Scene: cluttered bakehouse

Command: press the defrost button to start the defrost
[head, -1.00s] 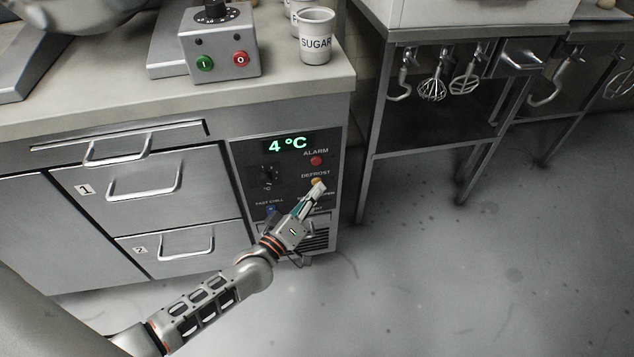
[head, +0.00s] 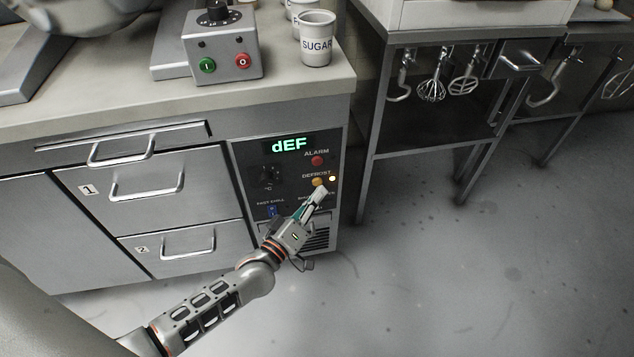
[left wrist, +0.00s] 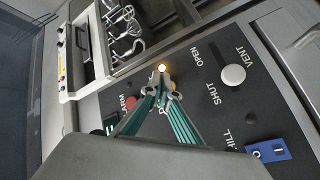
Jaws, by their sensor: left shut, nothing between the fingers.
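The defrost button (head: 317,182) is an amber knob under the DEFROST label on the dark control panel (head: 252,160). A small lamp (head: 332,179) to its right is lit. The display (head: 289,145) reads "dEF" in green. My left gripper (head: 321,190) is shut and empty, its tips just below the button in the head view. Whether they touch it I cannot tell. In the left wrist view the closed fingertips (left wrist: 163,82) partly hide the amber button (left wrist: 172,86), and the lit lamp (left wrist: 161,68) shows beyond them. My right gripper is not in view.
A red alarm button (head: 317,161) sits above the defrost button. A blue fast-chill switch (head: 271,210) is lower left, and a white vent knob (left wrist: 233,75) shows in the wrist view. Drawer handles (head: 150,188) stick out at left. The floor at right is open.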

